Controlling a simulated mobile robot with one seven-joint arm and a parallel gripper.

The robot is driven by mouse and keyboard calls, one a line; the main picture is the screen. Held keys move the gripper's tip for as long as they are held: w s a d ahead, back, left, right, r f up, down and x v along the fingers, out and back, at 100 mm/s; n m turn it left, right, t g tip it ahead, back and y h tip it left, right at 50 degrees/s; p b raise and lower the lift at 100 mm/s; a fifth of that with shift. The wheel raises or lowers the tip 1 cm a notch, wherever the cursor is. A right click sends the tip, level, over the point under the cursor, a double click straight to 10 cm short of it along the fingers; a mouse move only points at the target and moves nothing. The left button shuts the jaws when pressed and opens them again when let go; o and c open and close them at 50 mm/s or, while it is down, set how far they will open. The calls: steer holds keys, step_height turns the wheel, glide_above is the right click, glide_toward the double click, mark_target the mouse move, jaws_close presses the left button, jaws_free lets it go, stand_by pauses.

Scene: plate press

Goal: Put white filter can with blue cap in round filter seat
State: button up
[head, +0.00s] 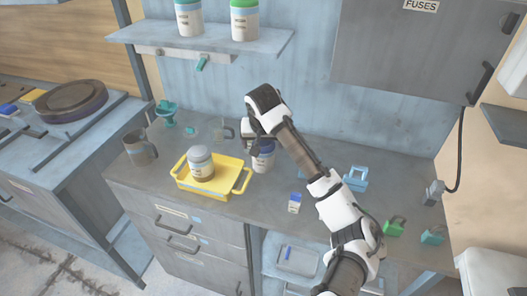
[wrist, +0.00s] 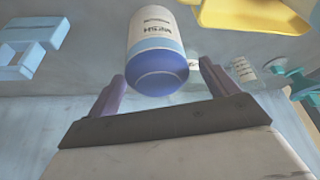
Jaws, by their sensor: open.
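The white filter can with blue cap (head: 263,161) stands on the grey counter, just right of the yellow tray, partly hidden by my gripper (head: 256,141). In the wrist view the can (wrist: 154,32) shows its blue cap towards me, with dark lettering on its white side. My gripper (wrist: 160,72) is open, with its fingers on either side of the cap. Clear space shows beside the cap, and I see no grip on it. I cannot clearly make out which thing is the round filter seat.
The yellow tray (head: 236,191) holds a grey-capped jar (head: 200,163). A mug (head: 139,148) and a teal stand (head: 167,112) are left. A small blue-and-white box (head: 295,203) and a light-blue bracket (head: 355,179) are right. A shelf (head: 205,42) with jars hangs above.

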steer(key=shift+x, duration=1.45)
steer(key=shift+d+r, duration=0.1)
steer(key=c, duration=1.3)
